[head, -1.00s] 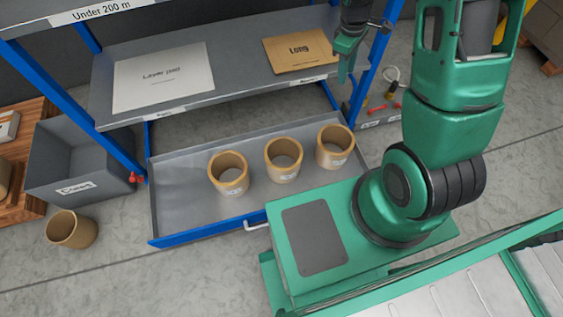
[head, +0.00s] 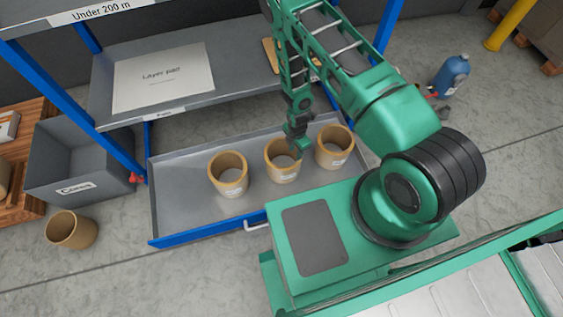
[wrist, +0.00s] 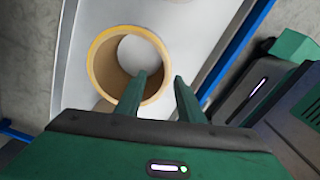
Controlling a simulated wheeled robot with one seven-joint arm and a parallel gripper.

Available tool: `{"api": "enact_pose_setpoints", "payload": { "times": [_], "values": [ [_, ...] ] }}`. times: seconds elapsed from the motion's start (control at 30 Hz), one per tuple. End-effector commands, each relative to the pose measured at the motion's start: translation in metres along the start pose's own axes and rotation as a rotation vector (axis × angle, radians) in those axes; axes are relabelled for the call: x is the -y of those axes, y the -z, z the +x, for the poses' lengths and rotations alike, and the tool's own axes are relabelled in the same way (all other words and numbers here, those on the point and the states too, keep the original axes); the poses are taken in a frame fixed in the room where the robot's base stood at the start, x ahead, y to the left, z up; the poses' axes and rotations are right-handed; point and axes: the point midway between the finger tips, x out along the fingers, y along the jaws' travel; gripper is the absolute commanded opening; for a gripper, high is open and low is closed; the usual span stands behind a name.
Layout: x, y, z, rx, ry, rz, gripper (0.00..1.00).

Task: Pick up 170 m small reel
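Three open tan cardboard reels stand upright in the pulled-out grey drawer: a left reel (head: 228,188), a middle reel (head: 283,174) and a right reel (head: 335,159). Each bears a small label too blurred to read, so I cannot tell which is 170 m. My gripper (head: 297,145) points down at the middle reel's right rim. In the wrist view, one reel (wrist: 95,70) lies under my gripper (wrist: 161,82). The fingers are apart: one overlaps the reel's opening, the other appears just outside its right wall. Nothing is held; contact is unclear.
The drawer (head: 185,221) sits below a blue-posted shelf (head: 125,117) holding a layer pad (head: 165,90). Another tan reel (head: 71,230) lies on the floor at left, beside a grey bin (head: 65,165). A blue bottle (head: 452,77) stands back right.

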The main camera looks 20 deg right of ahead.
Motion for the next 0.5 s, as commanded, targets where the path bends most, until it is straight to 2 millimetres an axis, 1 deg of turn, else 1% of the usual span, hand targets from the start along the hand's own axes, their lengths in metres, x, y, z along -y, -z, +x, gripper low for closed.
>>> {"api": "enact_pose_setpoints", "payload": {
  "times": [0.03,0.1,0.2,0.27,0.5],
  "values": [
    [0.007,0.005,0.012,-0.004,0.003,-0.028,0.35],
    [0.011,0.01,0.023,-0.008,0.001,-0.057,0.35],
    [0.015,0.013,0.033,-0.012,-0.001,-0.08,0.35],
    [0.016,0.014,0.04,-0.012,-0.001,-0.085,0.35],
    [0.016,0.015,0.074,-0.013,-0.002,-0.085,0.35]
  ]
}}
